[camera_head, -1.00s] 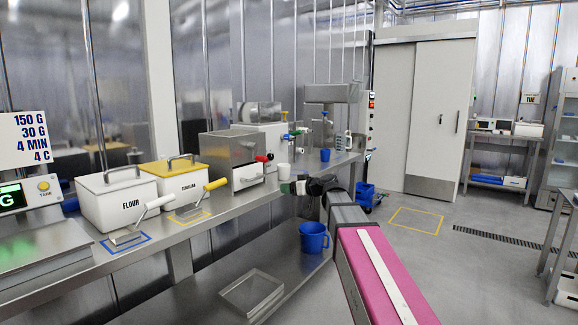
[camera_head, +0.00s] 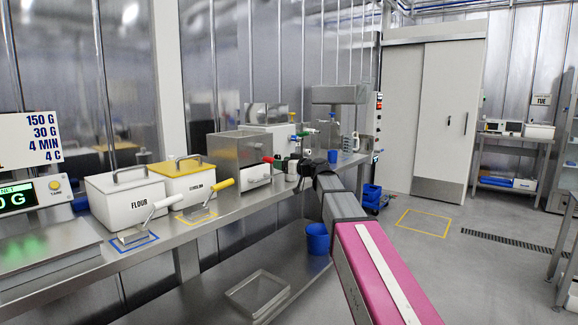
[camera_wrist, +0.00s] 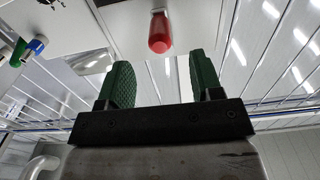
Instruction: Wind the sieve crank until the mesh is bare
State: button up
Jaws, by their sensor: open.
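The sieve appears to be the open-topped steel box (camera_head: 238,148) on the bench, with a red crank handle (camera_head: 268,159) at its right side. The mesh inside is hidden by its walls. My gripper (camera_head: 282,166) is close to the right of the handle in the head view, its fingertips small and partly hidden. In the wrist view my gripper (camera_wrist: 158,80) has two green ribbed fingers standing apart. The red handle (camera_wrist: 160,33) shows above the gap between them, beyond the tips, and no finger touches it there.
Flour bin (camera_head: 128,199) and yellow-lidded bin (camera_head: 187,180) stand left of the sieve, with scoops in front. A blue jug (camera_head: 317,239) and clear tray (camera_head: 258,294) are on the lower shelf. Blue and green handles (camera_wrist: 33,48) show at left in the wrist view.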

aim_at(270, 160)
jog(key=shift+x, duration=3.55)
jog(key=shift+c, duration=0.3)
